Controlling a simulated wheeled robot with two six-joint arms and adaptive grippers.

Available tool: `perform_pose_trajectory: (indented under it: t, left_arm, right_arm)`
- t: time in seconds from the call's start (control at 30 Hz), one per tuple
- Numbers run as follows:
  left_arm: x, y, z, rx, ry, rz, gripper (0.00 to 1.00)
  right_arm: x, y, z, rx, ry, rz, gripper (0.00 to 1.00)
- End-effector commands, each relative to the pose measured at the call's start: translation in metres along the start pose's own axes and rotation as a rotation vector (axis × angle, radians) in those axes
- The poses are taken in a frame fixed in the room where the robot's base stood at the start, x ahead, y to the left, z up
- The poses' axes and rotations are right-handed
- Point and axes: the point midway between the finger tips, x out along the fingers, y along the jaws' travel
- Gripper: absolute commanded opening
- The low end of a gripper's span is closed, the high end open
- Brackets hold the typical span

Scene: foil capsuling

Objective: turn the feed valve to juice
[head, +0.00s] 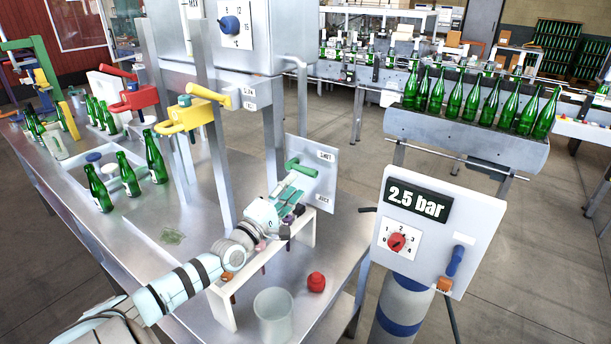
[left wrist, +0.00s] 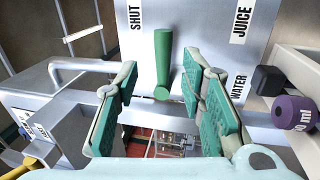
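The feed valve's green handle (head: 302,170) is on a pale plate (head: 322,183) at the table's right end. In the left wrist view the handle (left wrist: 163,58) stands nearly upright in the picture, between the SHUT label (left wrist: 136,17) and the JUICE label (left wrist: 242,20). The WATER label (left wrist: 238,87) is lower right. My left gripper (head: 287,195) is just in front of the plate. Its teal-padded fingers (left wrist: 165,76) are open, one side left and one side right of the handle's rounded lower end, with visible gaps. My right gripper is not in view.
A white stand (head: 300,236) is below my left gripper. A clear beaker (head: 273,312) and a red knob-like object (head: 316,282) are near the front edge. A purple knob (left wrist: 294,112) and a black block (left wrist: 268,80) are close on the right. A 2.5 bar panel (head: 437,228) stands right of the table.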

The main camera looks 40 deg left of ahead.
Motion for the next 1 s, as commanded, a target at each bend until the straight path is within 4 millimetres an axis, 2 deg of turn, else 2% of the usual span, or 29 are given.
perform_pose_trajectory:
  t: [0.1, 0.23, 0.37, 0.6, 0.83, 1.0]
  left_arm:
    - [0.030, -0.003, 0.001, -0.003, 0.001, 0.006, 0.36]
    - [0.050, -0.005, 0.002, -0.001, -0.002, 0.003, 0.36]
    - [0.059, -0.003, 0.002, -0.001, -0.003, 0.000, 0.36]
    - [0.060, 0.000, 0.003, -0.001, -0.004, -0.001, 0.36]
    - [0.060, 0.000, 0.003, -0.002, -0.005, 0.000, 0.00]
    - [0.060, 0.000, 0.003, -0.001, -0.005, 0.000, 0.00]
  right_arm:
    - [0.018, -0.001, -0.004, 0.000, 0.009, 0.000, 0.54]
    - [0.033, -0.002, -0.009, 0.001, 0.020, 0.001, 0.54]
    - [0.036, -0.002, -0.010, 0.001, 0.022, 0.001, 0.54]
    - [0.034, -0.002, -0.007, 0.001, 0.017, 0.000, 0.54]
    - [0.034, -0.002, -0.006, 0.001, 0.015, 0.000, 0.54]
    - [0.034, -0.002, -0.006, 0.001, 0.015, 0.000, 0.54]
